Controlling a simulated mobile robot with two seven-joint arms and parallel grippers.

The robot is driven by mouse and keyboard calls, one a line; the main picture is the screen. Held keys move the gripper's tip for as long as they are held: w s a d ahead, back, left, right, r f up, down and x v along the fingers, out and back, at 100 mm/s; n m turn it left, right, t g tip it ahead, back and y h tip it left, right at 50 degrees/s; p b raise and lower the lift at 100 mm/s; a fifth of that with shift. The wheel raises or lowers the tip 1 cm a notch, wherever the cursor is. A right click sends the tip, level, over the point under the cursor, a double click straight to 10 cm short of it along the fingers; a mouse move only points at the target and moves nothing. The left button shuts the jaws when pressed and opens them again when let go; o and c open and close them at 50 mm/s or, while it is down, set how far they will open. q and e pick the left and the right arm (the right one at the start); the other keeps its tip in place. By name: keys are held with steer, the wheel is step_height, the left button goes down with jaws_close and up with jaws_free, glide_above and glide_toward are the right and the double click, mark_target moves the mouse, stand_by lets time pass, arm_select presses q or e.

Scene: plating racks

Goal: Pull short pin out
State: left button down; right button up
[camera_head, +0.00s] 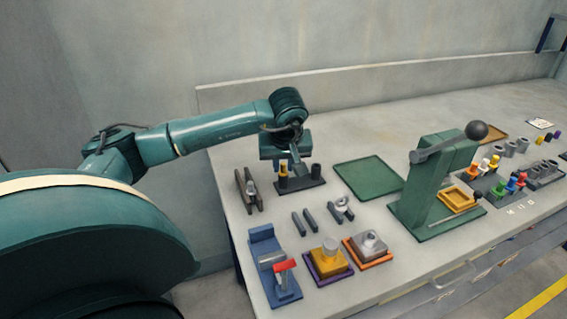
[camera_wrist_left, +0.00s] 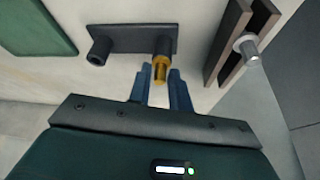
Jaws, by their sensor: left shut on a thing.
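A short yellow pin (camera_head: 283,171) stands at the left post of a small dark two-post holder (camera_head: 306,184). My left gripper (camera_head: 288,164) reaches down over that post and is shut on the pin. In the left wrist view the brass-coloured pin (camera_wrist_left: 160,69) shows between the two blue-grey fingers (camera_wrist_left: 160,88), with its far end at the post of the dark holder (camera_wrist_left: 132,39). How deep it sits in the post is hard to tell. The holder's other post (camera_wrist_left: 98,51) is dark and stands apart from the fingers. My right gripper is not in view.
A dark slotted stand (camera_head: 249,192) with a grey pin is just left of the holder. Two dark bars and several coloured fixtures stand in front. The bench behind the mat is clear.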

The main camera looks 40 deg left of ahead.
mark_target(284, 165)
arm_select(q)
steer(key=shift+r, duration=0.15)
steer(key=shift+w+r+n+g+p, duration=0.15)
steer(key=shift+n+g+p, duration=0.45)
steer(key=shift+n, duration=0.7)
steer(key=shift+n+y, duration=0.4)
steer(key=shift+r+p, duration=0.15)
steer(key=shift+p, duration=0.15)
steer(key=shift+r+p, duration=1.5)
steer(key=shift+r, duration=0.5)
